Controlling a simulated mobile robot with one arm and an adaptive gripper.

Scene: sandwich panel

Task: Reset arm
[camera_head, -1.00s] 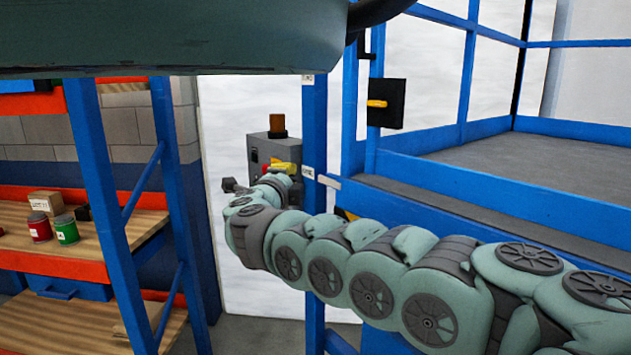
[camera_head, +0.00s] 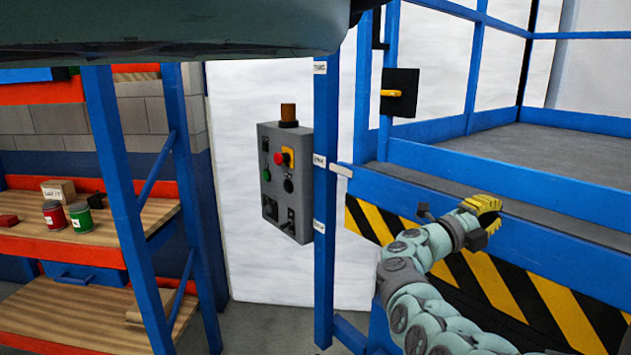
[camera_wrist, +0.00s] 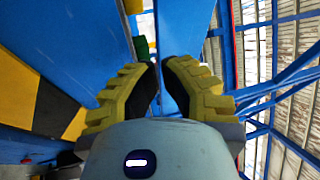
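My gripper (camera_head: 488,204), with yellow ribbed fingers, is at the end of my arm in the head view, in front of the blue platform's striped side. In the wrist view its two fingers (camera_wrist: 160,64) lean in and their tips nearly meet. I see nothing held between them. The grey control box (camera_head: 286,180) on the blue post is clear of my gripper, which is to its right. The box carries a red knob on yellow, a green button, a black knob, levers at the bottom and an orange lamp on top.
The blue platform (camera_head: 470,172) with railings and yellow-black stripes stands close behind my arm. A yellow-handled black switch (camera_head: 398,93) hangs on its railing.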

